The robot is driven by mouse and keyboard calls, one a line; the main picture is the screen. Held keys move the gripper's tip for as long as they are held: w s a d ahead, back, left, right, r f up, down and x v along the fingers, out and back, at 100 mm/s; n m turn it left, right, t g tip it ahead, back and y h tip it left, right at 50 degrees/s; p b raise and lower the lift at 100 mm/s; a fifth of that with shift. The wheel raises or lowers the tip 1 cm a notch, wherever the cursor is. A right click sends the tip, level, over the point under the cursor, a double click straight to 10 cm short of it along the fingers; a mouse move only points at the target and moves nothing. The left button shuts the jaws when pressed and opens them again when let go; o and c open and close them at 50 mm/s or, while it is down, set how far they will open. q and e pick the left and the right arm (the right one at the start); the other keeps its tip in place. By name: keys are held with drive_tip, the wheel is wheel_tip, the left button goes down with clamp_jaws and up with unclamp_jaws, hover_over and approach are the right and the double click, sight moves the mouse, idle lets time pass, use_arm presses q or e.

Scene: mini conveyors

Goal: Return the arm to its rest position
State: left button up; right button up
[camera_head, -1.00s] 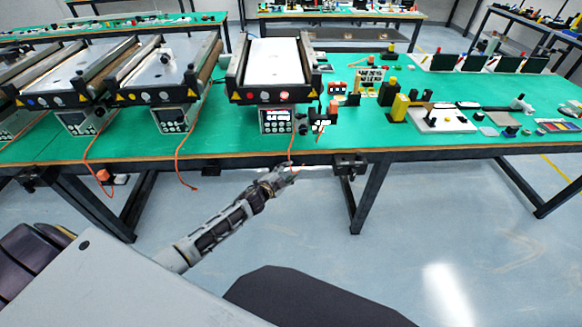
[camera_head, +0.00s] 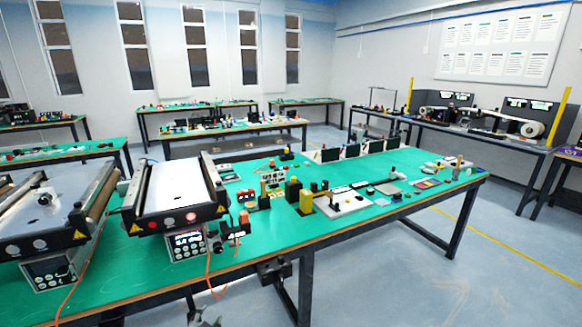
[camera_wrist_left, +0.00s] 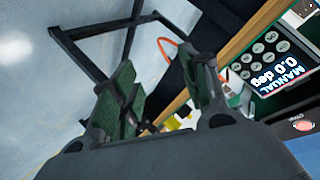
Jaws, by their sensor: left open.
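In the head view only the tip of my left gripper (camera_head: 204,319) shows at the bottom edge, in front of the near table edge; the rest of the arm is out of frame. In the left wrist view my left gripper (camera_wrist_left: 158,72) has its two green-padded fingers apart, with nothing held between them. A control box (camera_wrist_left: 275,62) with a keypad and a display reading "MANUAL 0.0 deg" is close by at the right of that view. My right gripper is not in view.
The green workbench (camera_head: 255,245) carries mini conveyors (camera_head: 178,187) at the left and yellow-black fixtures (camera_head: 305,200) at the middle. An orange cable (camera_head: 209,275) hangs over its front edge. A dark table leg (camera_head: 305,290) stands below. The floor (camera_head: 400,285) in front is clear.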

use_arm(q)
drive_tip(key=s+d+r+n+g, duration=0.2)
drive_tip(key=s+g, duration=0.1)
drive_tip(key=s, duration=0.6)
drive_tip(key=s+d+r+n+g+h, duration=0.1)
drive_tip(key=s+r+g, duration=0.15)
drive_tip(key=s, duration=0.55)
drive_tip(key=s+d+r+n+g, duration=0.1)
drive_tip(key=s+d+n+g, duration=0.15)
drive_tip(key=s, duration=0.65)
drive_tip(key=s+a+f+g, duration=0.1)
drive_tip(key=a+f+g, duration=0.15)
drive_tip(key=f, duration=3.05)
drive_tip(key=s+a+f, duration=0.4)
drive_tip(key=s+f, duration=0.5)
drive_tip(key=s, duration=0.1)
drive_tip(key=s+a+f+m, duration=0.1)
drive_tip(key=s+a+f, duration=0.3)
drive_tip(key=s+f, duration=0.6)
drive_tip(key=shift+s+a+f+y, duration=0.15)
drive_tip(key=shift+s+a+y, duration=0.2)
drive_tip(key=shift+s+y, duration=0.05)
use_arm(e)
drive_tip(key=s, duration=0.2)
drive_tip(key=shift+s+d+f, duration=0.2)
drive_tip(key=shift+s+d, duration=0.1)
